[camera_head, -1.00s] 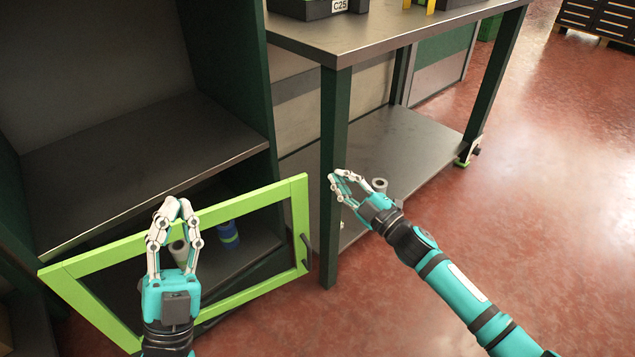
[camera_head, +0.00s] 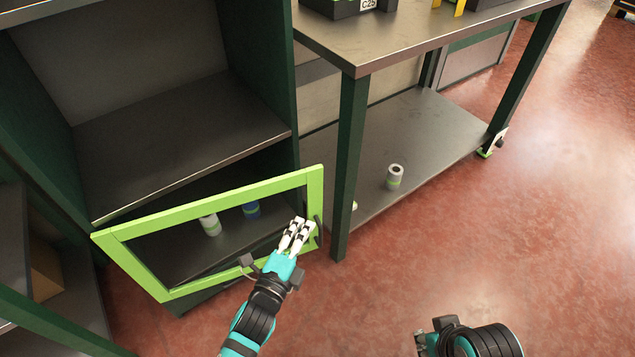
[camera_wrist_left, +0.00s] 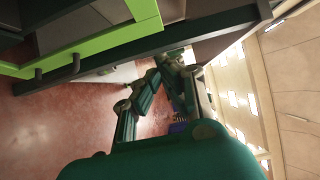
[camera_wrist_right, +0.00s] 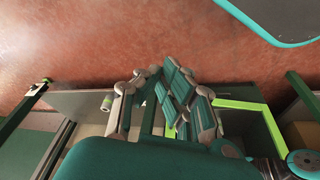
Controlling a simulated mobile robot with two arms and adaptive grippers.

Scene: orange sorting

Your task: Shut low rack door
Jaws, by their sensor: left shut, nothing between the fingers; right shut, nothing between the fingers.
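The low rack door is a light green frame (camera_head: 215,225) with an open middle. It stands ajar at the foot of the dark rack (camera_head: 262,80), swung out at its right end. Its dark handle (camera_head: 319,232) is on the right upright. The door also shows in the left wrist view (camera_wrist_left: 100,40). My left gripper (camera_head: 298,225) is shut and empty, in front of the door's lower right corner, close to the handle; whether it touches is unclear. My right gripper (camera_wrist_right: 165,80) is shut and empty in the right wrist view; the head view shows only part of that arm at bottom right.
A whitish roll with a green band (camera_head: 210,224) and a blue one (camera_head: 251,209) stand inside the low compartment. A similar roll (camera_head: 395,177) stands on the table's lower shelf. A dark green table leg (camera_head: 349,165) rises just right of the door. The red floor at right is clear.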

